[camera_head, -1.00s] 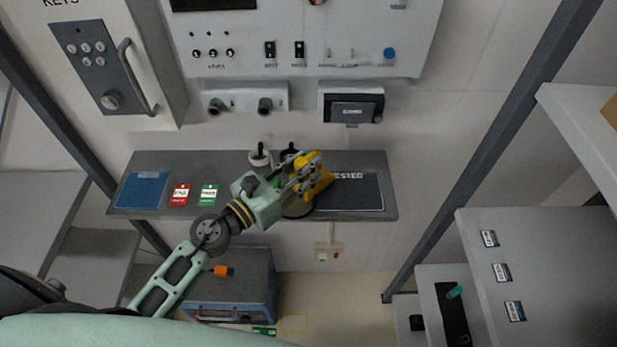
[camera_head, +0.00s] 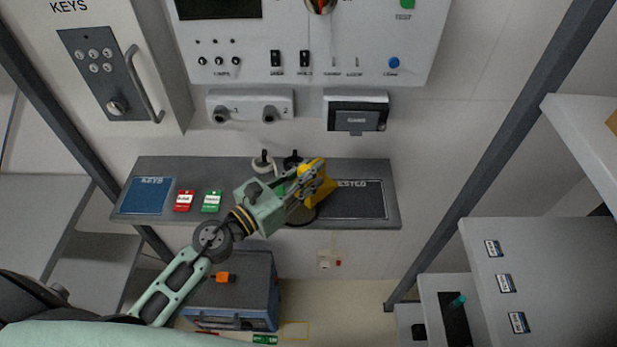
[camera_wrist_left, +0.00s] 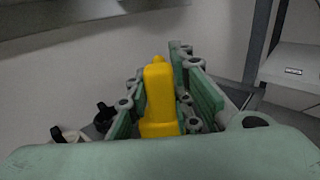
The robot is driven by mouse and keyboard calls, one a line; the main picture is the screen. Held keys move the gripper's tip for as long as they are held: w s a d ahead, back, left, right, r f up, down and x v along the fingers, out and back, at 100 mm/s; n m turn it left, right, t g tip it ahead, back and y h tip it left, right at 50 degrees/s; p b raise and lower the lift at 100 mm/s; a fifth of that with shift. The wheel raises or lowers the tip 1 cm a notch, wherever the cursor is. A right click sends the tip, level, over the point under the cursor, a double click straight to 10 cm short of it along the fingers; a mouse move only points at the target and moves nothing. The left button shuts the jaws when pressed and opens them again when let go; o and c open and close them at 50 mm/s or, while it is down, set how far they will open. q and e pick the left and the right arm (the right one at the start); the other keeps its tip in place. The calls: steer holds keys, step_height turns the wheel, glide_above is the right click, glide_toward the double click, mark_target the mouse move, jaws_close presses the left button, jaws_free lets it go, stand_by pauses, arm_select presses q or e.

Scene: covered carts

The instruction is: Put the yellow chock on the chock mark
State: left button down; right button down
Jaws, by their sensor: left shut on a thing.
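The yellow chock (camera_head: 317,184) is between the fingers of my left gripper (camera_head: 307,188), above the grey shelf under the control panel. In the left wrist view the chock (camera_wrist_left: 160,92) stands upright between the green finger pads, and the gripper is shut on it. A thin yellow outlined rectangle (camera_head: 308,330), which looks like the chock mark, is on the floor at the bottom, right of a blue case. The gripper is well above and away from it. My right gripper is not in view.
The grey shelf (camera_head: 228,170) holds a blue keys mat (camera_head: 147,196), red (camera_head: 183,201) and green (camera_head: 211,201) tags, black-handled items (camera_head: 264,164) and a dark tested mat (camera_head: 357,203). The blue case (camera_head: 236,292) is on the floor below. Grey drawers (camera_head: 550,270) stand at right.

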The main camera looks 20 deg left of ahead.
arm_select(q)
step_height(320, 180, up, 5)
steer(key=p, duration=0.3)
steer(key=s+d+r+p, duration=0.6)
steer(key=d+p, duration=0.1)
steer(key=d, duration=0.3)
steer(key=s+a+f+n+t+y+b, duration=0.1)
steer(key=s+a+f+n+y+b, duration=0.2)
steer(key=a+b, duration=0.3)
steer(key=s+a+f+n+t+y+b, duration=0.1)
steer(key=s+a+f+y+b, duration=0.3)
steer(key=a, duration=0.4)
steer(key=shift+s+n+y+b, duration=0.65)
steer(key=shift+n+y+b, duration=0.25)
steer(key=shift+b, duration=0.15)
steer(key=shift+f, duration=0.15)
